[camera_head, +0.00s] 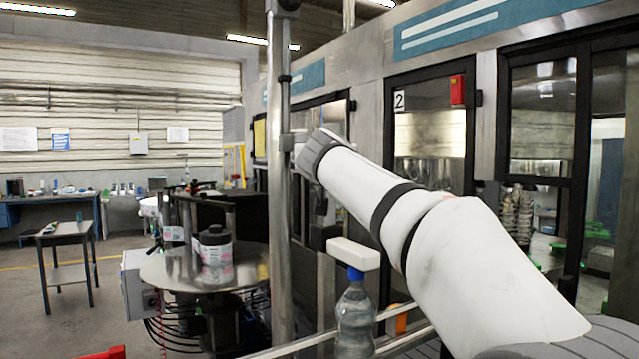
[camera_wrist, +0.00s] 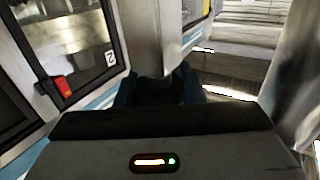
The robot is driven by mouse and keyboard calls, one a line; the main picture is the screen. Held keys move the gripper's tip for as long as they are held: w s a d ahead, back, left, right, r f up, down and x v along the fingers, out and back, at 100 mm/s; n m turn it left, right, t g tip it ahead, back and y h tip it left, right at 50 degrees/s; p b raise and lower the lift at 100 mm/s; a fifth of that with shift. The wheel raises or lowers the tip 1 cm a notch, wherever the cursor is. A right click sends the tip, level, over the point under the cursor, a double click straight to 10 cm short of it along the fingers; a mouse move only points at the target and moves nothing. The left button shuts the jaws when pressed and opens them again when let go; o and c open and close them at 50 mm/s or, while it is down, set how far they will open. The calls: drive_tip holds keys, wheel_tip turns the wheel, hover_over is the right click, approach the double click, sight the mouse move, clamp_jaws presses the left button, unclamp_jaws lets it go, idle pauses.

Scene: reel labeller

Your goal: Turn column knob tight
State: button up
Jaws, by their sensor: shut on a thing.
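The steel column (camera_head: 280,220) stands upright in the head view, with a grey clamp block (camera_head: 287,141) partway up it. My arm reaches up and left to the column, its wrist right beside the block. My gripper is hidden there in the head view. In the wrist view my gripper (camera_wrist: 158,86) has its dark fingers on either side of a dark thing, the column knob (camera_wrist: 157,92), mostly hidden and in shadow. My gripper is shut on it. A pale grey upright part (camera_wrist: 157,35) rises just beyond the fingers. How tight the knob is cannot be seen.
A round steel table (camera_head: 170,275) with a dark-lidded, labelled container (camera_head: 214,254) stands left of the column. A blue-capped bottle (camera_head: 356,315) stands under my arm. Glazed machine doors (camera_head: 430,135) line the right. Open floor lies at the left.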

drive_tip(key=shift+d+f+m+h+b, duration=0.15)
drive_tip(key=shift+m+h+b, duration=1.1)
drive_tip(key=shift+h, duration=0.65)
drive_tip(key=o, duration=1)
drive_tip(key=shift+s+b, duration=0.4)
drive_tip(key=shift+s, duration=0.2)
drive_tip(key=s, duration=0.2)
drive_tip(key=s+a+b, duration=0.1)
drive_tip(key=s, duration=0.1)
drive_tip(key=s+b, duration=0.1)
drive_tip(key=s, duration=0.1)
drive_tip(key=shift+s+a, duration=0.25)
